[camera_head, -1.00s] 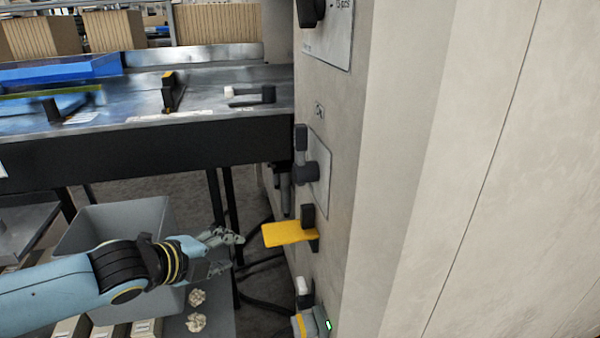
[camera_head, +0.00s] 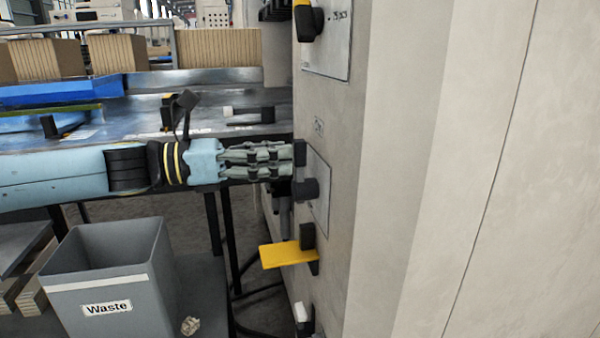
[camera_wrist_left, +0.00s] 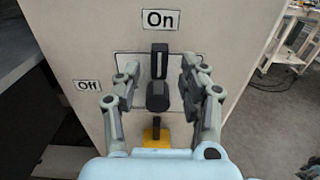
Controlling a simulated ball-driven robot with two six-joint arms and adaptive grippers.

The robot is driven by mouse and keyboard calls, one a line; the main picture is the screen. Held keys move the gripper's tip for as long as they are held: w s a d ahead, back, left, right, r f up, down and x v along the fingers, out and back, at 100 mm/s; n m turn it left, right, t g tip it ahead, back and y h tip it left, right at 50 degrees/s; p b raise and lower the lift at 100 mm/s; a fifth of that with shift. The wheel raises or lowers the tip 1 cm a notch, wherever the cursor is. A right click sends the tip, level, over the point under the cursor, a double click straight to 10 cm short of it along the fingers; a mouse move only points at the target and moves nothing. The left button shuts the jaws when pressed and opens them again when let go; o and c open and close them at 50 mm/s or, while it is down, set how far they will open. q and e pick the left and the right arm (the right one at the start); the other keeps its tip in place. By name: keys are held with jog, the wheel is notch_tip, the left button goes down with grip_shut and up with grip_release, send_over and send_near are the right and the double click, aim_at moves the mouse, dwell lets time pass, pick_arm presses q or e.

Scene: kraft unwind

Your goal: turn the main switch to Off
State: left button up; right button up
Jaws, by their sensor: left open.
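The main switch is a dark rotary handle on a light plate on the machine's side wall. In the left wrist view the switch (camera_wrist_left: 158,95) has its lever upright, toward the "On" label (camera_wrist_left: 160,20). The "Off" label (camera_wrist_left: 87,86) is to the left of it. My left gripper (camera_wrist_left: 155,80) is open, with one finger on each side of the switch; I cannot tell whether they touch it. In the head view the left gripper (camera_head: 280,160) is at the switch (camera_head: 306,188) and partly covers the lever. My right gripper is not in view.
A yellow lever (camera_head: 287,254) sticks out below the switch. Another knob (camera_head: 308,20) is above it on the machine wall. A steel table (camera_head: 120,125) is at the left, behind my arm. A grey "Waste" bin (camera_head: 110,280) stands below it.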

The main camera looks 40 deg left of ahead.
aim_at(300, 163)
pick_arm(q)
jog(key=shift+b+x, duration=0.65)
jog(key=shift+x, duration=1.6)
grip_shut()
